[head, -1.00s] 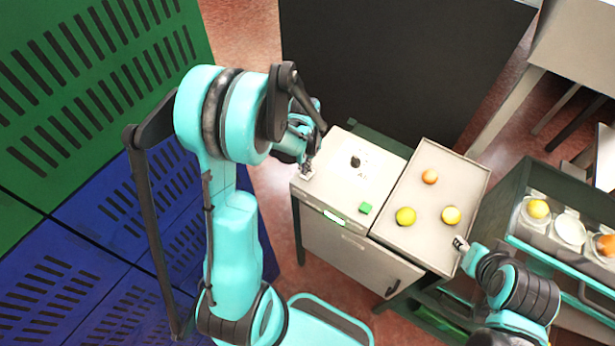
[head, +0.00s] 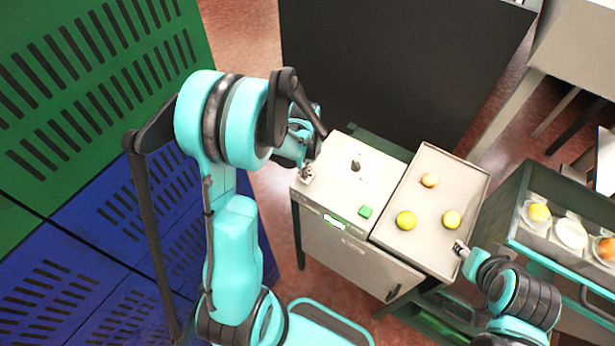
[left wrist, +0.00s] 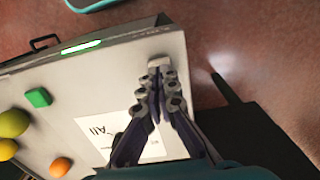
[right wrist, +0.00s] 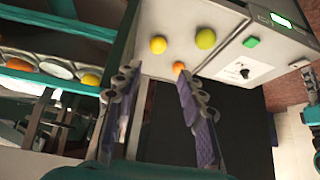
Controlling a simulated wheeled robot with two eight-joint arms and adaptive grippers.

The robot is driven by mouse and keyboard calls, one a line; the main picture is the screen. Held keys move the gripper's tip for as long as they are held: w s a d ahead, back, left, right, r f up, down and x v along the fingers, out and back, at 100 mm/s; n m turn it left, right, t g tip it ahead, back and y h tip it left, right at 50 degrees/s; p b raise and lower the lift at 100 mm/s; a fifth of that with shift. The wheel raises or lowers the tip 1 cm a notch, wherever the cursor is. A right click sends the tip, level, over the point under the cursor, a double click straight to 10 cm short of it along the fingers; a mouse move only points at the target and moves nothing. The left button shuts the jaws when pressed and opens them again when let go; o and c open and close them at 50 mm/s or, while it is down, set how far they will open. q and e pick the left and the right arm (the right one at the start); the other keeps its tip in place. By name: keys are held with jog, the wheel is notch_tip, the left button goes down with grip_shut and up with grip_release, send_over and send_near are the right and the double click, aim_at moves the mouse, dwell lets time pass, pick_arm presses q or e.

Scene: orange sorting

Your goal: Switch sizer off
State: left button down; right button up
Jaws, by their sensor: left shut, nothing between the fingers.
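The sizer is a pale cabinet (head: 335,255) with a flat top. The top carries a black knob (head: 355,166), a green button (head: 365,211) and a lit display (head: 335,222) at its front edge. The green button (left wrist: 38,97) and display (left wrist: 81,47) also show in the left wrist view. My right gripper (right wrist: 123,82) is open and empty, near the tray's front right corner.
A shallow tray (head: 445,172) holding an orange and two yellow fruits adjoins the sizer's right side. A teal-edged rack (head: 535,250) with fruits in cups stands farther right. A dark panel (head: 390,70) stands behind. Green and blue crates (head: 90,60) fill the left.

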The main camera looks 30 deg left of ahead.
pick_arm(q)
jog(key=shift+f+b, duration=1)
jog(key=shift+f, duration=0.1)
dwell(0.7)
jog(key=shift+r, duration=0.1)
jog(key=shift+r+p, duration=2.35)
jog(key=shift+r, duration=1.15)
jog(key=s+d+f+n+t+b, duration=0.1)
jog(key=s+d+f+t+b, duration=0.2)
jog(key=b, duration=1.6)
jog(key=s+d+t, duration=0.4)
jog(key=s+d, duration=0.3)
jog(key=s, duration=0.1)
jog(key=shift+d+f, duration=0.3)
